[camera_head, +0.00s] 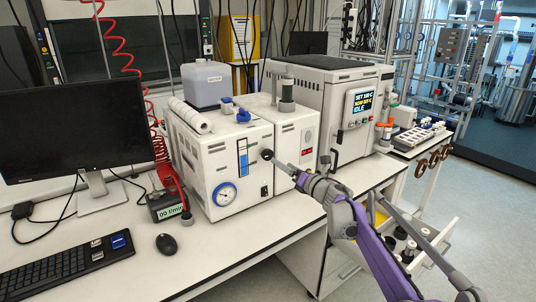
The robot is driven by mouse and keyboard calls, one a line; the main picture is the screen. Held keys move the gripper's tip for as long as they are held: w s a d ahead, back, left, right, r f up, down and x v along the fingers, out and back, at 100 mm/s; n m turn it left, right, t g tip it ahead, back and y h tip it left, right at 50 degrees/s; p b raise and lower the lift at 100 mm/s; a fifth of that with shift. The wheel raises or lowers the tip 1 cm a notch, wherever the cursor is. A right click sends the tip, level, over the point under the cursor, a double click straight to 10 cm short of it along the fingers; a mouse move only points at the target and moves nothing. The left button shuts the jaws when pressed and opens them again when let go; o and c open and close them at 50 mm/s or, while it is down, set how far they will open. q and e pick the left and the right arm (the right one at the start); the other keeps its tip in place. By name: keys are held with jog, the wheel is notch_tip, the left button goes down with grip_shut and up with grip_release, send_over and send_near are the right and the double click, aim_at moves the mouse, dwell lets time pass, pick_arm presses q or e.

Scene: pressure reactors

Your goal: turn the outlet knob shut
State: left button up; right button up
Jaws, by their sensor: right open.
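A white bench unit (205,160) stands on the bench, with a round blue-rimmed gauge (226,194) and a blue flow tube (243,157) on its front. A small dark round knob (266,154) shows on the right part of that front; I take it for the outlet knob, but no label can be read. My right gripper (276,161) reaches in from the right with its fingertips at or very close to this knob. The gripper is open. I cannot tell whether it touches the knob, and the fingers partly hide it. My left gripper is not in view.
A larger instrument with a lit screen (364,102) stands right of the unit. A monitor (75,118), keyboard (66,268), mouse (166,244) and small green display box (167,207) are on the left. The bench (225,245) before the unit is clear.

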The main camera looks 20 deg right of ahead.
aim_at(269, 155)
jog(key=p+x, duration=0.1)
jog(key=x, duration=0.8)
jog(key=shift+w, duration=0.15)
grip_shut()
